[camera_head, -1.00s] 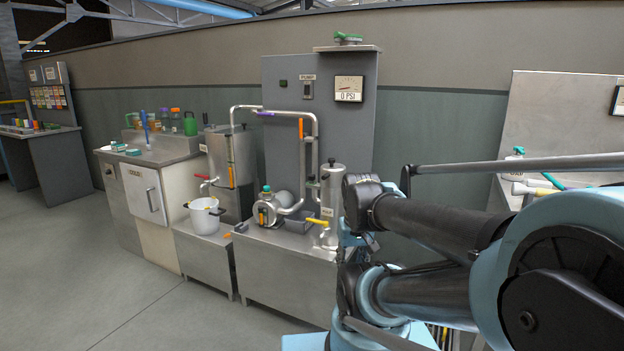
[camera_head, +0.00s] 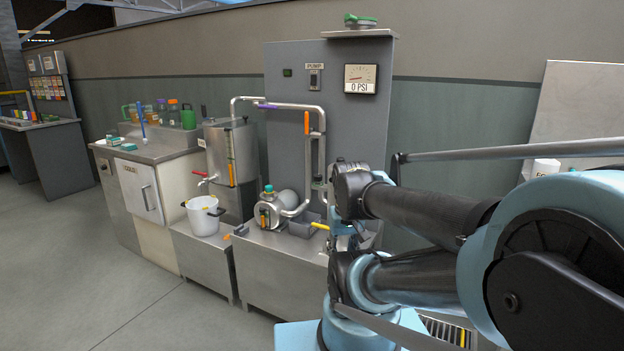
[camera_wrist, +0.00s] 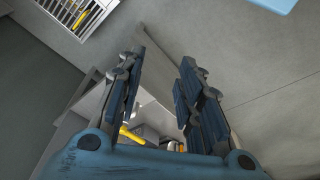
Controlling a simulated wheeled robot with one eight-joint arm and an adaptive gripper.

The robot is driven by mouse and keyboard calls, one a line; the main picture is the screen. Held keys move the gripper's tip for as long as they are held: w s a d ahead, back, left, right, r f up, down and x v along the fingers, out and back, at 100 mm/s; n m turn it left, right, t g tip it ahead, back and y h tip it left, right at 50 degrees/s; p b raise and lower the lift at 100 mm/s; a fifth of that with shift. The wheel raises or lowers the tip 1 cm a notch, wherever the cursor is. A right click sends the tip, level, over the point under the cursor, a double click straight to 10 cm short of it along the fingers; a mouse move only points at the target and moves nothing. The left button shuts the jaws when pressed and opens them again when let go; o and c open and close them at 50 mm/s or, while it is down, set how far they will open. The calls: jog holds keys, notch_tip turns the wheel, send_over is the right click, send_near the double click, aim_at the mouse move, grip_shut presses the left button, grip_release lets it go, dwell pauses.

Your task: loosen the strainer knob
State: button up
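Between and beyond the fingers are a pale steel edge and grey floor. A yellow handle (camera_wrist: 131,135) shows low behind the left finger. No knob is clearly visible between the fingers.
The pump (camera_head: 268,209) sits on the steel stand (camera_head: 275,262) before a grey panel with a gauge (camera_head: 359,79) reading 0 PSI. A white pot (camera_head: 203,217) stands left, beneath a steel tank (camera_head: 232,165). A floor grate (camera_wrist: 77,12) lies at upper left. Open floor lies left.

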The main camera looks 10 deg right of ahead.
jog(key=shift+o, duration=0.7)
notch_tip(320, 180, up, 23)
jog(key=m+g, duration=0.2)
jog(key=m, duration=1.2)
send_over(318, 175)
notch_tip(318, 175, down, 17)
jog(key=shift+w+r, duration=0.15)
jog(key=shift+r, duration=0.05)
jog(key=c, duration=0.8)
